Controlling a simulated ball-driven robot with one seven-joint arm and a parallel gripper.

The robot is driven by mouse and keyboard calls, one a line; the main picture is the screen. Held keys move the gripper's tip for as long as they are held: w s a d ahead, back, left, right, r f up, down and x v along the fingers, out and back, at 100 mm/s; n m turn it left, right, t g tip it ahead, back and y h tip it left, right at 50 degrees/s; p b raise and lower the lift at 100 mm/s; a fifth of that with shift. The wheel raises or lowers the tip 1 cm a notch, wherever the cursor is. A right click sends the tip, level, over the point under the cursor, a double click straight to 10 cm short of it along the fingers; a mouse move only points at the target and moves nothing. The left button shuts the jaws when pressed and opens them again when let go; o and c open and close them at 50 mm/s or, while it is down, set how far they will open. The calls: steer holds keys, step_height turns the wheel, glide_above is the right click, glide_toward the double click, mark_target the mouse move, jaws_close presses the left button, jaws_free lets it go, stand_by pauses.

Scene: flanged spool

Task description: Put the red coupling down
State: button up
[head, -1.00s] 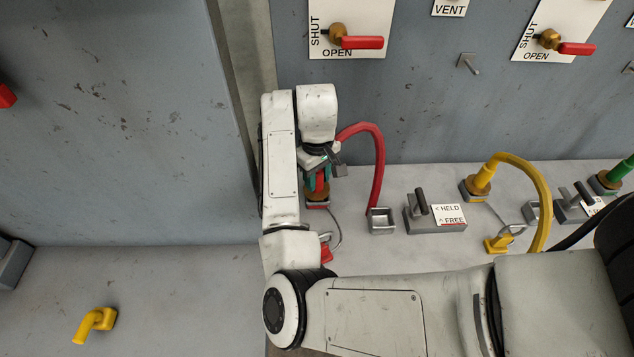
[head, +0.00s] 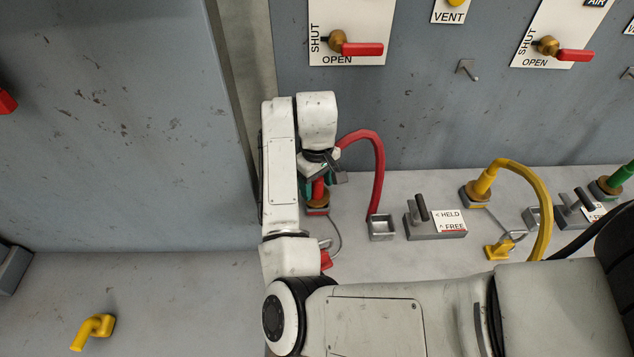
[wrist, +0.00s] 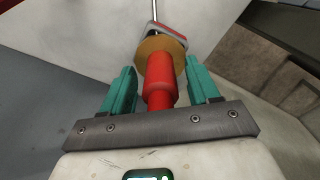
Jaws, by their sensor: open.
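The red coupling (wrist: 160,84) stands between the two teal fingers of my gripper (wrist: 163,92) in the wrist view, with a gap on each side. Its far end meets a brass-coloured ring (wrist: 160,46) on a red and grey base. In the head view, the red coupling (head: 318,189) shows just below my gripper (head: 318,182), above the brass ring and base on the bench. The gripper is open around the coupling. My wrist hides part of the coupling in the head view.
A red hose (head: 379,170) arches right of my gripper down to a grey socket (head: 381,229). A lever block (head: 436,228) marked HELD and FREE stands further right, then a yellow hose (head: 540,195). A yellow elbow (head: 95,328) lies at left on clear bench. The wall stands behind.

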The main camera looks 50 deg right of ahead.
step_height(320, 180, up, 10)
steer(key=p, duration=1)
steer(key=shift+r, duration=1)
steer(key=shift+s+d, duration=0.1)
steer(key=shift+d, duration=0.05)
steer(key=s+d+f+h, duration=0.2)
steer(key=s+d+h, duration=0.1)
steer(key=s, duration=0.3)
steer(key=s+a+f+y, duration=0.1)
steer(key=s+a+f, duration=0.1)
steer(key=s+a, duration=0.2)
steer(key=s+a+f+n, duration=0.1)
steer(key=s+a+f, duration=0.1)
steer(key=s+a, duration=0.3)
steer(key=s+a+f+n+t+y, duration=0.1)
steer(key=s+a+f, duration=0.1)
steer(key=s+a, duration=0.3)
steer(key=shift+a+f+y, duration=0.3)
steer(key=shift+a, duration=0.85)
